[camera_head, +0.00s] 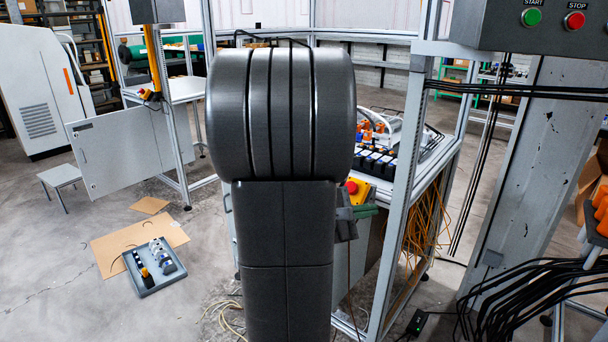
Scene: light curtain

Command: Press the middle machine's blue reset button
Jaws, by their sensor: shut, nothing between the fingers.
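My dark grey arm fills the middle of the view and hides much of the machine behind it. My gripper cannot be made out; it seems hidden behind the arm. The middle machine (397,210) has an aluminium-profile frame and a table with dark modules and orange parts. A yellow box with a red mushroom button (352,187) sits on its front, just right of my arm. A small dark grey block and a greenish piece sit just below that box; I cannot tell what they are. No blue reset button shows.
A grey control box (530,25) with green START and red STOP buttons hangs at the top right. Black cables (530,290) crowd the lower right. A grey parts tray (154,268) and cardboard lie on the left floor.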

